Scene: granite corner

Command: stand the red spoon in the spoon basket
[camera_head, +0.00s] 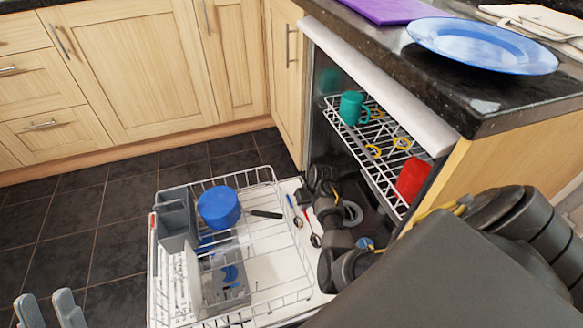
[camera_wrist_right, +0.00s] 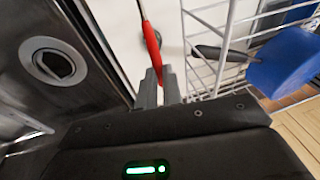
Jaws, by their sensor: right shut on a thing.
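The red spoon (camera_wrist_right: 151,42) is held between the fingertips of my right gripper (camera_wrist_right: 160,86) in the right wrist view. Its thin end runs up out of the top of that picture. In the head view a small red part of the spoon (camera_head: 306,214) shows beside my right gripper (camera_head: 303,196), over the dishwasher's open door. A grey basket (camera_head: 176,222), which looks like the spoon basket, stands at the left of the lower rack, well left of the spoon. Its inside is mostly hidden. My left gripper (camera_head: 48,311) is open and empty at the bottom left.
The wire lower rack (camera_head: 268,262) holds a blue pot (camera_head: 219,207) with a dark handle and a grey holder (camera_head: 226,292) with blue pieces. The upper rack (camera_head: 376,135) holds a green mug (camera_head: 353,107) and a red item (camera_head: 411,179). A blue plate (camera_head: 482,45) lies on the counter.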

